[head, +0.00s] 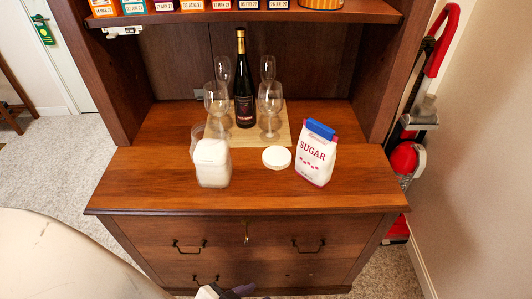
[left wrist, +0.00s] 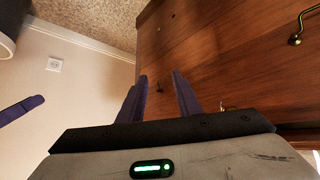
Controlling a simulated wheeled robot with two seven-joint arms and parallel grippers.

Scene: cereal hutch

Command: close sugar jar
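The sugar jar (head: 213,172) stands upright on the hutch counter at centre left in the head view, a clear container with white contents. A clear piece (head: 197,131) shows behind its upper left; I cannot tell whether it belongs to the jar. A round white lid-like disc (head: 277,158) lies on the counter to the jar's right, apart from it. My left gripper (left wrist: 160,92) is open and empty, its purple fingers in front of the wooden drawers.
A sugar bag (head: 315,155) with a blue top stands right of the disc. A dark bottle (head: 244,85) and several wine glasses stand behind on a mat (head: 283,132). A shelf (head: 240,16) overhangs the back. The counter's front strip (head: 260,197) is clear.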

